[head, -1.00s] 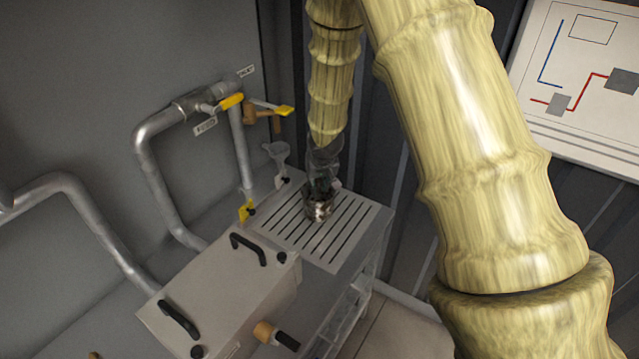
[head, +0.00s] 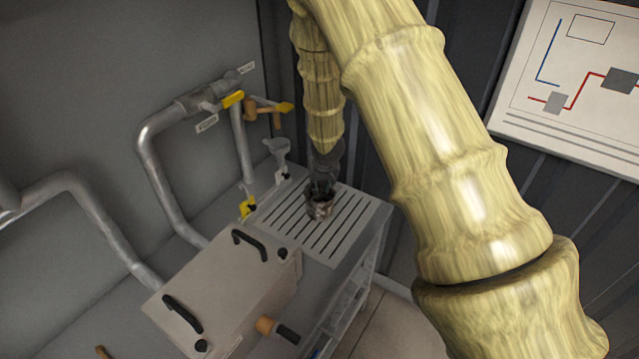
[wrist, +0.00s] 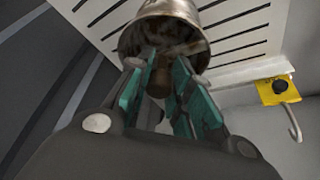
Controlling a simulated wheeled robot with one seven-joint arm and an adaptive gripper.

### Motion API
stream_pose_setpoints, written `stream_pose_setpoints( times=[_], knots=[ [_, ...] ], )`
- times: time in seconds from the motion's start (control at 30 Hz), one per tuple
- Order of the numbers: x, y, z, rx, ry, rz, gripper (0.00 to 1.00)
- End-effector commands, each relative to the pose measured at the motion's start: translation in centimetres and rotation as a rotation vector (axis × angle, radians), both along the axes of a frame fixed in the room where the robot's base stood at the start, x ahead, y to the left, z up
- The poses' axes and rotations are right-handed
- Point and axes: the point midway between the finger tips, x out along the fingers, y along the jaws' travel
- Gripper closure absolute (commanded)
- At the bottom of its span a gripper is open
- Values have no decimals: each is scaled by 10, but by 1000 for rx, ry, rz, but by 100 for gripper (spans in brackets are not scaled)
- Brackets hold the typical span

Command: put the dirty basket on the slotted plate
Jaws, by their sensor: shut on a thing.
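The dirty basket (head: 320,209) is a small, stained metal cup-like vessel. My gripper (head: 322,192) is shut on it from above, and the basket appears upright over the left-middle part of the slotted plate (head: 357,237). I cannot tell for sure whether its base touches the plate. In the wrist view the basket (wrist: 160,22) shows its round rim and dark, brownish inside, with the teal fingers of my gripper (wrist: 160,72) at its near side. The pale slotted plate (wrist: 262,45) lies behind it. The basket hides some of the slots.
A grey box lid with two black handles (head: 222,278) stands just in front of the plate. A yellow-tagged hook (head: 247,207) and a clear funnel (head: 279,150) are at the plate's left and back. Pipes with yellow valve levers (head: 233,99) run along the wall. The plate's right side is clear.

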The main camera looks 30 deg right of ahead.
Motion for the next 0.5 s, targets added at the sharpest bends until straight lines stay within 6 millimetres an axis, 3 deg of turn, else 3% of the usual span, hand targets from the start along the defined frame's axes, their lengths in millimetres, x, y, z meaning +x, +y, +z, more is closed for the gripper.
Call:
stream_pose_setpoints(
  times=[0.3,0.33,0.43,0.5],
  knots=[
    [0,0,-3,0,0,0,100],
    [0,0,-3,0,0,0,77],
    [0,0,-3,0,0,0,59],
    [0,0,-3,0,0,0,56]
  ],
)
